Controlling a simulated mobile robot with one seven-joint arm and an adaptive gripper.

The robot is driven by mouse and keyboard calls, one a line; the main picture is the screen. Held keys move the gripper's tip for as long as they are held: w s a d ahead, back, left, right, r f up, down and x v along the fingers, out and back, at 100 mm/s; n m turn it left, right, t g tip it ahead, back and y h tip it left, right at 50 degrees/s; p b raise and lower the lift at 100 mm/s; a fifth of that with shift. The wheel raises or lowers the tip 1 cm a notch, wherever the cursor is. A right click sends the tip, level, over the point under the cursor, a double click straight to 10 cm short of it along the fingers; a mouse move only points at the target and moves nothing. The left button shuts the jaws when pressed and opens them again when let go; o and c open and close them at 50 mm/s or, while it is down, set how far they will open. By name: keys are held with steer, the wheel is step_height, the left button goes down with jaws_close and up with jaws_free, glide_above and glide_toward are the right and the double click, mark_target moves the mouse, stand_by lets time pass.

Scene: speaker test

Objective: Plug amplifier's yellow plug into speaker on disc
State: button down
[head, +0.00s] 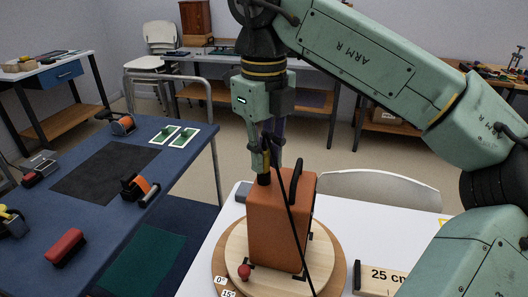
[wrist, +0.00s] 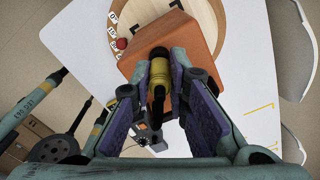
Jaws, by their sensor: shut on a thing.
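The speaker is an orange box (head: 277,232) with a black handle on top, standing on a round wooden disc (head: 321,262). A red knob (head: 244,271) sits at the disc's front edge. My gripper (head: 267,160) points down over the speaker's top and is shut on the yellow plug. The wrist view shows the yellow plug (wrist: 160,73) between my fingers (wrist: 160,92), its end at the speaker's top face (wrist: 192,40). I cannot tell whether it is seated in a socket. A black cable (head: 288,208) runs down in front of the speaker. A small grey-black box with a dial (wrist: 150,135) shows below the fingers.
A blue bench (head: 110,220) at left holds several small devices. A white chair (head: 385,190) stands behind the table.

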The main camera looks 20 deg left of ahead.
steer(key=shift+f, duration=0.15)
steer(key=c, duration=1.5)
jaws_free()
steer(key=shift+o, duration=0.2)
